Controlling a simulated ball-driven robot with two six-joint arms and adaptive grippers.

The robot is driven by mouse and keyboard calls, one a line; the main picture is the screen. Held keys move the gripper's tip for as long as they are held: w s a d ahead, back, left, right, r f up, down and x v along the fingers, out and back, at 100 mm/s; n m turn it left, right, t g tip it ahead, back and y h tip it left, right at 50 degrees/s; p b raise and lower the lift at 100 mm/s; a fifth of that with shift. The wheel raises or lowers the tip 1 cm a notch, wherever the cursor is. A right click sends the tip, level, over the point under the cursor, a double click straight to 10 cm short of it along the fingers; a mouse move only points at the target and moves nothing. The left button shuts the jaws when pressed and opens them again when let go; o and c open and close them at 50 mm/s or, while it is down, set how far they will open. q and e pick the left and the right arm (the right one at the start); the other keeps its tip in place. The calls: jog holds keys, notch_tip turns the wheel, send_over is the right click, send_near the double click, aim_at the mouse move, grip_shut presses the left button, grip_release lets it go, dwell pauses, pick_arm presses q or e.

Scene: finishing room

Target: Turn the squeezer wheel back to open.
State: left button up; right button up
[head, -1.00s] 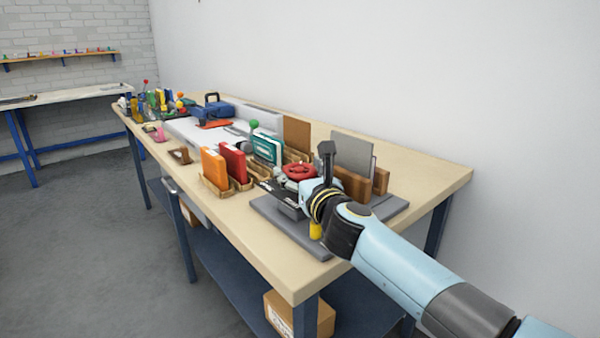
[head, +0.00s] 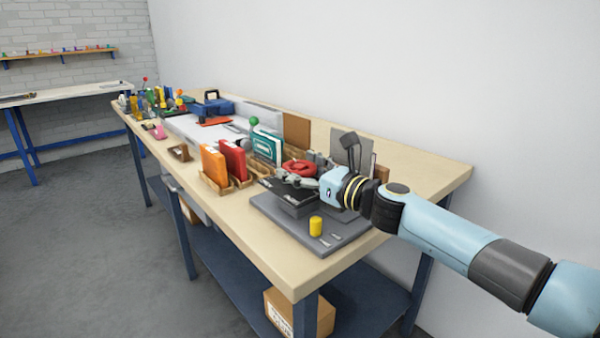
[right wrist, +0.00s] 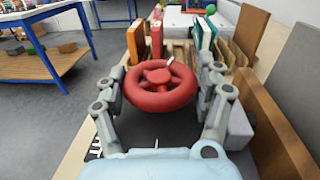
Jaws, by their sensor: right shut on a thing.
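The red squeezer wheel (head: 299,168) sits above a dark block on the grey base (head: 340,243) near the bench's right end. In the right wrist view the wheel (right wrist: 160,88) lies flat between the two fingers, with its hub and spokes visible from above. My right gripper (head: 297,179) reaches in from the right and is shut on the wheel; in the right wrist view its fingers (right wrist: 163,85) flank the rim on both sides. A yellow cylinder (head: 315,226) stands on the front of the grey base. My left gripper is not in view.
Red (head: 233,160) and orange (head: 214,165) books stand in wooden holders left of the squeezer. A teal book (head: 267,147) and brown boards (head: 297,131) stand behind. The wall is close behind the bench. The bench's front right corner is clear.

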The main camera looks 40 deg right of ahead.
jog(key=n+y+b, duration=0.1)
jog(key=n+g+y+b, duration=0.1)
jog(key=y+b, duration=0.1)
jog(key=y, duration=0.1)
jog(key=shift+f+n, duration=0.25)
jog(key=shift+n, duration=0.15)
jog(key=shift+r+n+g+y+b, duration=0.15)
jog(key=shift+n+g+y+b, duration=0.7)
jog(key=shift+y, duration=0.35)
jog(key=o, duration=1.1)
jog(key=shift+d+r, duration=0.1)
jog(key=shift+o, duration=0.2)
jog(key=v, duration=0.7)
jog(key=shift+s+d, duration=0.1)
jog(key=shift+s, duration=0.15)
